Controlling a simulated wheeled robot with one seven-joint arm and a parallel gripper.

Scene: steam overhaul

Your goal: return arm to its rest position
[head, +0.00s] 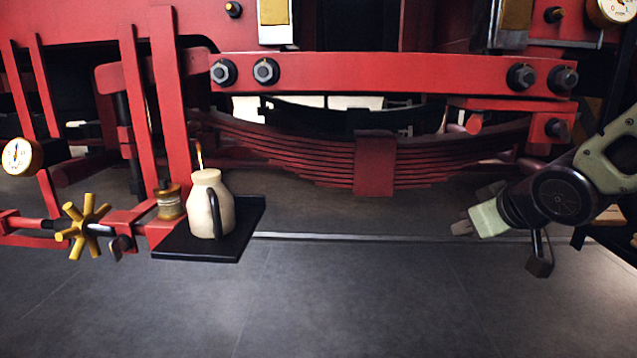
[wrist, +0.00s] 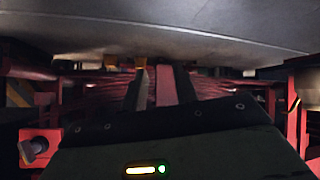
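My arm comes in from the right edge of the head view, with a pale green hand and a dark round joint. My gripper (head: 462,228) points left, in front of the right end of the leaf spring and apart from it. In the wrist view, my gripper (wrist: 163,88) shows two dark fingers with a gap between them. Nothing is held there; the red spring buckle (wrist: 166,86) shows behind the gap. The wrist picture appears upside down, with the grey floor at its top.
A cream oil can (head: 211,204) stands on a black shelf (head: 205,245) at left, beside a brass cup (head: 169,200). A yellow handwheel (head: 84,227) is further left. The red leaf spring (head: 310,150) hangs behind. The grey floor (head: 370,300) in front is clear.

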